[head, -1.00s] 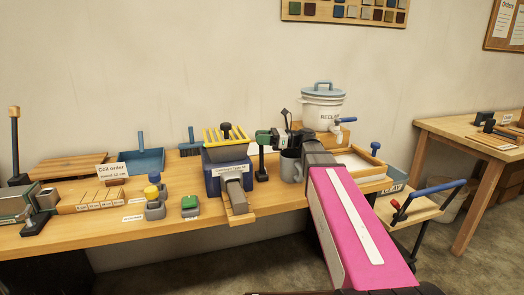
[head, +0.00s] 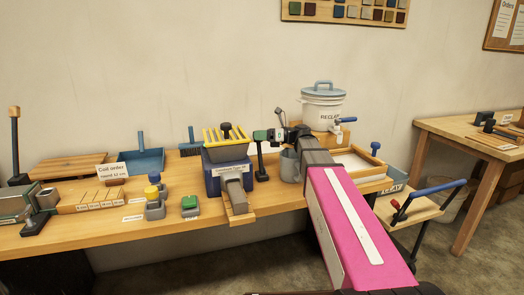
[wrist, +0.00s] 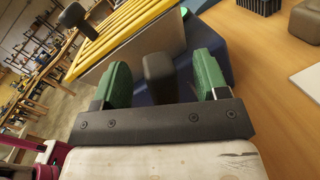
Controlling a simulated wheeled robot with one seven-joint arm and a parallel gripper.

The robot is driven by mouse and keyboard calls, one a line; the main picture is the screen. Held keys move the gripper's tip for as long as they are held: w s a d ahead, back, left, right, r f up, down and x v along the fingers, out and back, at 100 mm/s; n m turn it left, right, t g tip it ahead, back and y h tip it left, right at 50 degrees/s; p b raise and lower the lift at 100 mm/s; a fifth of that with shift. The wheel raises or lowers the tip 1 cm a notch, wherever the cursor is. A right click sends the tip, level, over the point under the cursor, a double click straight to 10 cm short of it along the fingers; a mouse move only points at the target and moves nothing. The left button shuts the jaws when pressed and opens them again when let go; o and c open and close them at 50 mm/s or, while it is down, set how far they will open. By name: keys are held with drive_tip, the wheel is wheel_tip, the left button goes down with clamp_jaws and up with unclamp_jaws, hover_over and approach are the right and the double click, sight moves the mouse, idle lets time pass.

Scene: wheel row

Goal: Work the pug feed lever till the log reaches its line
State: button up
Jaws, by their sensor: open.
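The blue pug machine (head: 228,180) stands mid-bench with a yellow grate (head: 227,137) on top. A grey clay log (head: 236,193) sticks out of its front over a wooden board (head: 239,217). Its line cannot be made out. A black upright lever (head: 262,168) stands just right of the machine. My gripper (head: 264,135) is at the lever's top. In the wrist view, my gripper (wrist: 162,78) is open, with the dark lever handle (wrist: 160,72) between its green fingers and a gap on each side.
A grey mug (head: 289,166) stands close right of the lever, under my arm. The white reclaim bucket (head: 322,108) is behind. A coil order card (head: 111,170) stands further left.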

drive_tip(key=d, duration=0.6)
drive_tip(key=shift+w+d, duration=0.2)
drive_tip(key=shift+d, duration=0.15)
idle(0.5)
